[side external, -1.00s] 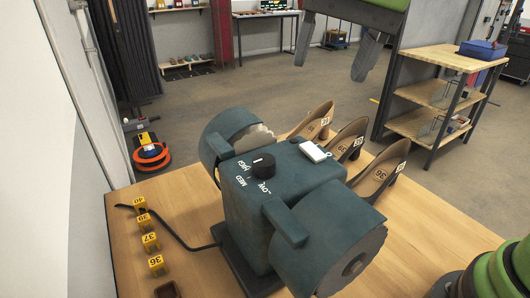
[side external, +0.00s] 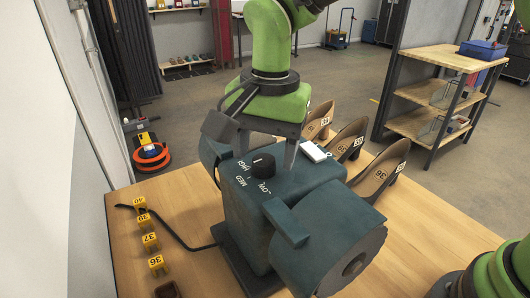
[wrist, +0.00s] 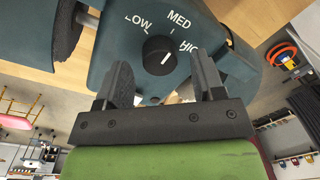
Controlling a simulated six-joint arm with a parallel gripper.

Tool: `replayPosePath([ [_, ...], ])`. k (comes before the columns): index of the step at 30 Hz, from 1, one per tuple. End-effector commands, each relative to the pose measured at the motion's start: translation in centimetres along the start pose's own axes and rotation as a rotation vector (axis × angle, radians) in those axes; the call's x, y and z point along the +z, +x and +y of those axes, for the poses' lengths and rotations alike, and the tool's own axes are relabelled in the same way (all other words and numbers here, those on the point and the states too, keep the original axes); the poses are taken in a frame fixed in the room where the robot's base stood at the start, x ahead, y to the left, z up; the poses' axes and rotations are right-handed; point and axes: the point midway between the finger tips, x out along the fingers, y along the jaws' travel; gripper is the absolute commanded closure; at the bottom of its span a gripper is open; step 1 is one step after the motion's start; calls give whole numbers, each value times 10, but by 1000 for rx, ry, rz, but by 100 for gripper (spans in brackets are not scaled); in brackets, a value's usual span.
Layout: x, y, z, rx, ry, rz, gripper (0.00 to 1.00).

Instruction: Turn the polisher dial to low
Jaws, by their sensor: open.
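The teal polisher (side external: 300,205) stands on the wooden table. Its black round dial (side external: 262,164) is on the top panel, and it also shows in the wrist view (wrist: 158,50). White labels LOW (wrist: 137,23), MED (wrist: 179,20) and HIGH (wrist: 188,48) lie around it. The dial's white mark sits on the HIGH side; its exact setting is hard to read. My gripper (side external: 253,166) points down over the polisher's top, open and empty. In the wrist view its fingers lie toward either side of the dial, with the dial beyond their tips. I see no contact with it.
Yellow numbered markers (side external: 150,241) and a black cable (side external: 175,228) lie on the table's left.

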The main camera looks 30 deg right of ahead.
Motion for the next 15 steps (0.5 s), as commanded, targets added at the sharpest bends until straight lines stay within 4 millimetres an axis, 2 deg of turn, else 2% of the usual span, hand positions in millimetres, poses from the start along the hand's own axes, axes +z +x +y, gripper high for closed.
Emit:
replayPosePath([
  [4, 0, 11, 0, 1, 1, -1, 38],
  [12, 0, 12, 0, -1, 1, 0, 38],
  [13, 0, 12, 0, -1, 1, 0, 42],
  [15, 0, 12, 0, -1, 1, 0, 58],
])
